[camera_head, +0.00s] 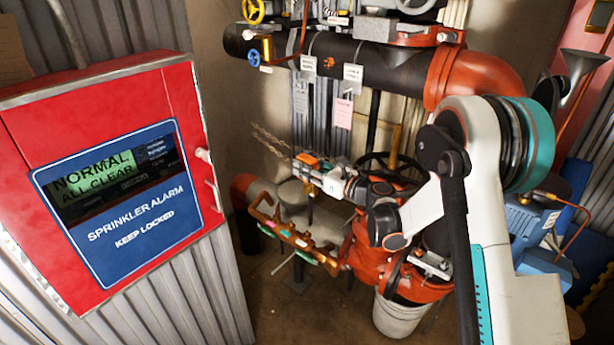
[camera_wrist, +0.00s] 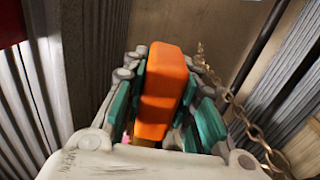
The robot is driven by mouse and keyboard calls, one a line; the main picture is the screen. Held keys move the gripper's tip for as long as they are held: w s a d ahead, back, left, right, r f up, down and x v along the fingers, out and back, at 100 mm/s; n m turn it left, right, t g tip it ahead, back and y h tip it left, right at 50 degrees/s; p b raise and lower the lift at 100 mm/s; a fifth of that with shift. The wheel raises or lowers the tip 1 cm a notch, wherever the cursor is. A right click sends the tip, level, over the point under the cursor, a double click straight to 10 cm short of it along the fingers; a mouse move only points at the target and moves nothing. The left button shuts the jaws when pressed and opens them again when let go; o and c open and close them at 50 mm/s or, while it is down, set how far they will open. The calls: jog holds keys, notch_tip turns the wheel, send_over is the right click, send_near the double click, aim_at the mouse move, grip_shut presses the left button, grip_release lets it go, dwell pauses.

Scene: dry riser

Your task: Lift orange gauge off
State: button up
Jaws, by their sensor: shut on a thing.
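The orange gauge (camera_wrist: 163,90) is a blocky orange piece between the teal pads of my gripper (camera_wrist: 160,100) in the wrist view. My gripper is shut on it. In the head view my gripper (camera_head: 308,172) is left of the red valve body, and a small part of the orange gauge (camera_head: 307,159) shows at its tip. Whether the gauge still touches any fitting is hidden in both views. A chain (camera_wrist: 246,118) hangs close to the right of the gripper in the wrist view, and it also shows in the head view (camera_head: 270,138).
A red sprinkler alarm cabinet (camera_head: 125,200) stands at the left. A large black pipe (camera_head: 330,55) with a red elbow (camera_head: 470,75) runs above. A brass-coloured rack (camera_head: 290,235) is below the gripper. A white bucket (camera_head: 398,318) stands on the floor.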

jog(key=shift+s+d+r, duration=0.1)
jog(key=shift+s+r, duration=0.25)
jog(key=s+d+b, duration=0.1)
jog(key=s+d, duration=0.1)
jog(key=s, duration=0.6)
jog(key=shift+r+b, duration=0.25)
jog(key=shift+b, duration=0.15)
jog(key=shift+d, duration=0.15)
dwell(0.4)
